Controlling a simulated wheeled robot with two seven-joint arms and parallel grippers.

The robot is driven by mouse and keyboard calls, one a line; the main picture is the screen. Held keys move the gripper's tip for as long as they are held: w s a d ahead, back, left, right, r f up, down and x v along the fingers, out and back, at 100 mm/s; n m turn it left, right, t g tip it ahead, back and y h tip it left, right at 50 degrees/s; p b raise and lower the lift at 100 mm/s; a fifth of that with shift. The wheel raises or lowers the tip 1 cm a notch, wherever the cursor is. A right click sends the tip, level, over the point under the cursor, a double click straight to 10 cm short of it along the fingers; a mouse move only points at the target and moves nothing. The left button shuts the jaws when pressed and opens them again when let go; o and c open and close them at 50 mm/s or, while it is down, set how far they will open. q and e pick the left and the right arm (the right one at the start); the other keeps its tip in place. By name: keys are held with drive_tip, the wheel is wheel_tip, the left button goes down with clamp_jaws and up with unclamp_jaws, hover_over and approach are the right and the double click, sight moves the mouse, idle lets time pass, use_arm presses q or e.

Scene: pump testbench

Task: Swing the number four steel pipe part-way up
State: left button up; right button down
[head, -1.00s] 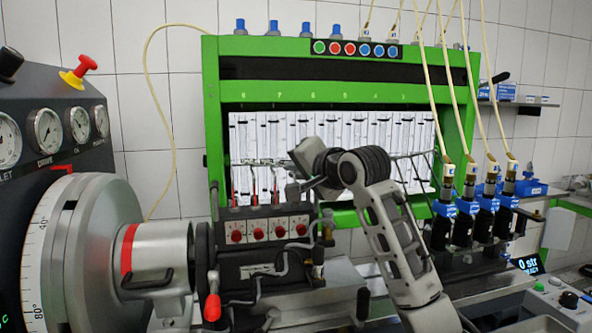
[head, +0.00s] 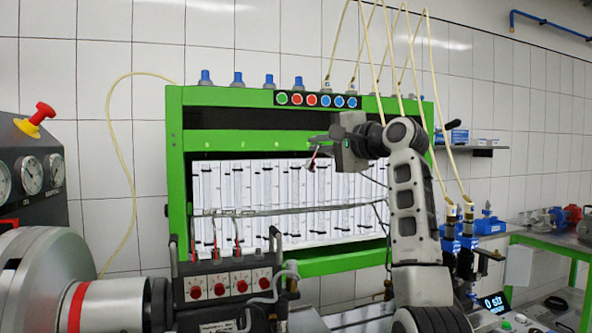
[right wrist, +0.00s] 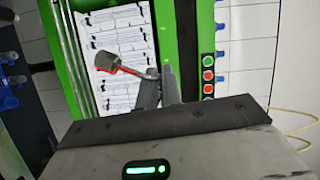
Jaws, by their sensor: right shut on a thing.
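The number four steel pipe (head: 313,161) is a thin bent tube with a red length, partly hidden by my right gripper in the head view. In the right wrist view the pipe (right wrist: 128,70) has a red length and a thick grey-brown end, and runs in between the fingertips. My right gripper (head: 322,141) is shut on it, in front of the upper part of the green rack; its fingers show in the right wrist view (right wrist: 160,80). Several similar steel pipes (head: 236,235) with red lengths stand up from the pump block (head: 225,290) below left. My left gripper is out of view.
The green rack (head: 175,170) holds a white panel of glass tubes (head: 262,195) and a row of coloured buttons (head: 311,100). A long rail (head: 270,211) crosses the tubes below my gripper. Injectors (head: 460,240) with pale hoses stand at right.

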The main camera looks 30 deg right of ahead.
drive_tip(key=shift+m, duration=0.6)
drive_tip(key=shift+s+d+r, duration=0.15)
drive_tip(key=shift+d+r, duration=0.45)
drive_tip(key=shift+d, duration=0.35)
drive_tip(key=shift+s+d+r, duration=0.15)
drive_tip(key=shift+d+r, duration=0.4)
drive_tip(key=shift+d, duration=0.35)
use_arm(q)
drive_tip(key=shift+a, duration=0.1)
use_arm(e)
drive_tip(key=c, duration=1.8)
unclamp_jaws()
drive_tip(key=shift+c, duration=0.2)
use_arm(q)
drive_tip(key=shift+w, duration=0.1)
